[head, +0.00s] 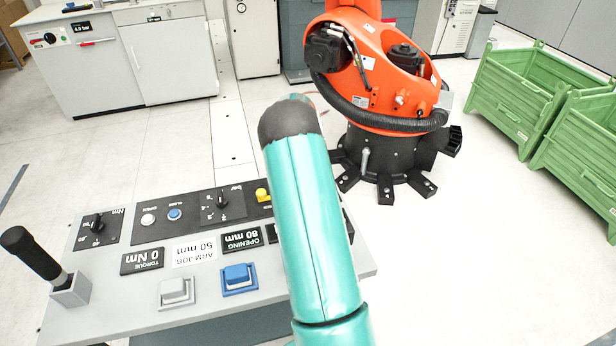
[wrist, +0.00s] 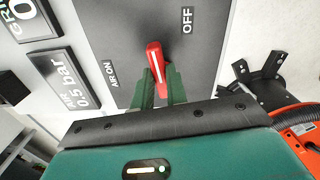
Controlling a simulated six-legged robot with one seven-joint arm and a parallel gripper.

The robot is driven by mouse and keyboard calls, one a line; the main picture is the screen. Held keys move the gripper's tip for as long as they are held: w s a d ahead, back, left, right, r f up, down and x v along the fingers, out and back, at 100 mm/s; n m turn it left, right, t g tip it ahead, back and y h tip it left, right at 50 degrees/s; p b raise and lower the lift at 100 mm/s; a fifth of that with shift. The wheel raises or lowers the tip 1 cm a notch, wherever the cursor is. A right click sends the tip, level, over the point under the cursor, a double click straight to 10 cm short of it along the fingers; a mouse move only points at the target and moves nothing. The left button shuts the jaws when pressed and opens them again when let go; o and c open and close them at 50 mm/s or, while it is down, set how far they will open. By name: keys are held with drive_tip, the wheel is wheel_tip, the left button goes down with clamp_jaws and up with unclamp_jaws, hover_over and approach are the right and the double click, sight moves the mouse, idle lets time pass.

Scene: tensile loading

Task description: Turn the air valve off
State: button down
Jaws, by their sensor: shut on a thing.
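The air valve's red handle (wrist: 154,62) stands on a dark grey panel plate (wrist: 105,25) in the wrist view. The handle lies between these labels, slightly tilted in the picture. My gripper (wrist: 161,78) has its two green fingers shut on the handle, one on each side. In the head view my teal arm covers the valve and the gripper.
The control console (head: 110,290) carries knobs, buttons and a black lever (head: 30,252). An orange robot arm (head: 380,75) on a black base stands beyond it. Green crates (head: 525,100) are at the right. White cabinets (head: 170,58) are at the back left. Open floor lies between.

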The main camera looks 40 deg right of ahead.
drive_tip(key=shift+w+m, duration=0.1)
drive_tip(key=shift+m, duration=0.6)
drive_tip(key=c, duration=1.4)
unclamp_jaws()
wheel_tip(320, 180, up, 14)
